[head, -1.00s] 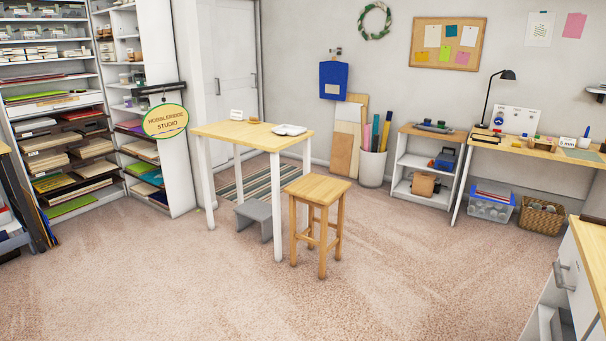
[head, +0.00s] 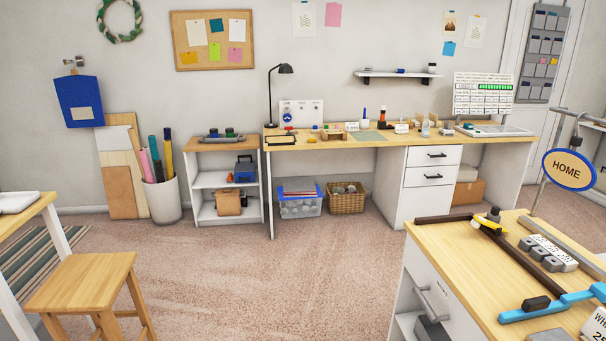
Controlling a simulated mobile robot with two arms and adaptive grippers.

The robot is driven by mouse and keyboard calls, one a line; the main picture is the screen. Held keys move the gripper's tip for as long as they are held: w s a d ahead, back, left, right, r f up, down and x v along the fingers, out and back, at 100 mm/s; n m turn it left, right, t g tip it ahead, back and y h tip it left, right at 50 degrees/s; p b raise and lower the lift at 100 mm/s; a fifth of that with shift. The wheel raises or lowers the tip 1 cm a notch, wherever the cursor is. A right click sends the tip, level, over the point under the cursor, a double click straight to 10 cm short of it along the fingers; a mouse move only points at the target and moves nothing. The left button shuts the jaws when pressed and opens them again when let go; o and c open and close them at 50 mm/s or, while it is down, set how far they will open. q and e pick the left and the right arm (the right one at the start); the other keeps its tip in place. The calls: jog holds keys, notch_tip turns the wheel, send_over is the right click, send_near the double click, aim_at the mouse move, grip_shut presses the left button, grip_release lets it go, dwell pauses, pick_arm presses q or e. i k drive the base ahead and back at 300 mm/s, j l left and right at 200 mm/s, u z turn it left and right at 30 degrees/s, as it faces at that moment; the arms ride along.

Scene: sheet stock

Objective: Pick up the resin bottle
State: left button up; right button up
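I cannot pick out the resin bottle for certain. Several small items stand on the long wooden desk (head: 345,141) against the back wall. Among them are a small dark-and-red upright item (head: 382,117), a small white item with a blue top (head: 365,119) and a small pale, clear-looking container (head: 425,128). They are too small and far away for me to read any label. Neither of my grippers is in view.
A wooden stool (head: 84,282) and white-legged table (head: 25,212) are at left. A clear bin (head: 300,205) and basket (head: 346,199) sit under the desk. The middle floor is open.

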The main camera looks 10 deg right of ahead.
aim_at(426, 125)
jog(key=i+z, duration=0.1)
jog(key=i, duration=1.85)
jog(key=i+z, duration=0.35)
jog(key=i, duration=0.25)
jog(key=i+z, duration=0.35)
jog(key=i, duration=0.25)
jog(key=i+j+z, duration=0.35)
jog(key=i, duration=0.2)
jog(key=i+l+z, duration=0.2)
jog(key=i, duration=0.3)
jog(key=i+z, duration=0.25)
jog(key=i, duration=0.2)
